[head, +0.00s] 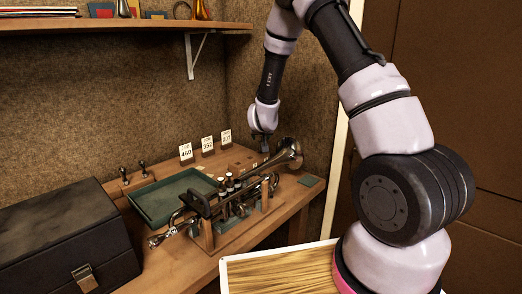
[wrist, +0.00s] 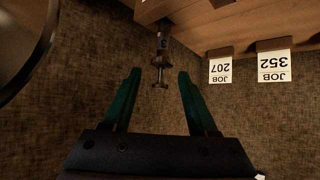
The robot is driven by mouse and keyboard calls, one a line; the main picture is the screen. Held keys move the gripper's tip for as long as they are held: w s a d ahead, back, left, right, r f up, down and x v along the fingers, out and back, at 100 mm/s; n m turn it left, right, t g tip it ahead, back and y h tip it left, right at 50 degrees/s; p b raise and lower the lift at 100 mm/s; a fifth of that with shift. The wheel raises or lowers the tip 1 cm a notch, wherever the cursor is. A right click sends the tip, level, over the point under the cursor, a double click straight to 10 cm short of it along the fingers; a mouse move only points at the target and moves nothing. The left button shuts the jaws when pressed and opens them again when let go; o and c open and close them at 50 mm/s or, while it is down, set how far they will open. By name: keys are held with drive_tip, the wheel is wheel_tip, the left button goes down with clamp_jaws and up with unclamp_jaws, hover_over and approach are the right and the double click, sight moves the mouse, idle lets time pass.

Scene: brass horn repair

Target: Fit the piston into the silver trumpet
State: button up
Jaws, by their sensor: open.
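The silver trumpet (head: 238,196) lies in a wooden stand on the bench, its bell (head: 290,153) toward the back right. Several valve tops stand up at its middle; I cannot tell from here which valve is empty. My gripper (head: 264,136) is at the back right of the bench, behind the bell and near the tag 207. In the wrist view my gripper (wrist: 158,74) is open, with teal fingers apart. A metal piston (wrist: 160,62) stands on the bench edge, seen upside down, between the fingertips in the picture; no finger visibly touches it.
Job tags 460 (head: 186,153), 352 (head: 207,145) and 207 (head: 226,139) stand along the back. A green tray (head: 150,218) lies left of the trumpet, with small valve-like parts (head: 143,168) behind it. A black case (head: 60,240) fills the left. A dark round rim (wrist: 30,50) is close at the wrist view's left.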

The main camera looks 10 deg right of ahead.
clamp_jaws()
idle(1.4)
